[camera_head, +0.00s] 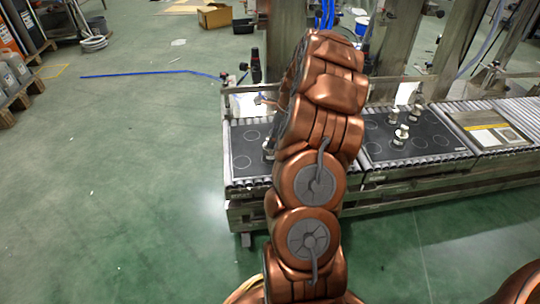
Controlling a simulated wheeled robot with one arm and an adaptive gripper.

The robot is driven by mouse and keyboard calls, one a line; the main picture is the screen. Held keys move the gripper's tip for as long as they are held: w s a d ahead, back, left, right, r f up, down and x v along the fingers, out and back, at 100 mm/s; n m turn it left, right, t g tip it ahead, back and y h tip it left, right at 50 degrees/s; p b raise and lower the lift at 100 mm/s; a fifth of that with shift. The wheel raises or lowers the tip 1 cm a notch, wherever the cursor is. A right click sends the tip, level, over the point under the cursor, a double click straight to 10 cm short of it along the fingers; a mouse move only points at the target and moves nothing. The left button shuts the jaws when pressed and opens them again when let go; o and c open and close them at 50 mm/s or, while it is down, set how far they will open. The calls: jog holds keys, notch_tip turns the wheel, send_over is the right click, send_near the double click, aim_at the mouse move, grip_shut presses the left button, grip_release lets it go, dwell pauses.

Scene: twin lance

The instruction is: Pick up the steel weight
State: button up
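Several small steel weights stand on the dark panels of the roller conveyor. One steel weight (401,133) is on the panel right of my arm, with another (393,117) just behind it and a third (415,113) farther back. Another metallic piece (268,148) shows at the left edge of my arm, partly hidden by it; I cannot tell whether it is a weight. My copper arm rises through the middle of the view and bends over at the top. My gripper is hidden behind the arm, so I cannot see whether it holds anything.
The roller conveyor (385,186) runs across the middle to the right, with circle-marked dark panels on it. A framed panel with a yellow strip (492,133) lies at the right. Metal posts stand behind. The green floor (130,190) at the left is mostly clear.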

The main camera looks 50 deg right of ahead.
aim_at(268, 149)
jog(key=b+x, duration=0.2)
jog(key=x, duration=0.3)
jog(key=shift+s+a+f+b, duration=0.15)
jog(key=shift+s+a+b, duration=0.05)
jog(key=shift+a+b, duration=0.2)
jog(key=shift+w+f, duration=0.15)
jog(key=shift+f, duration=0.25)
jog(key=shift+a+r, duration=0.1)
grip_shut()
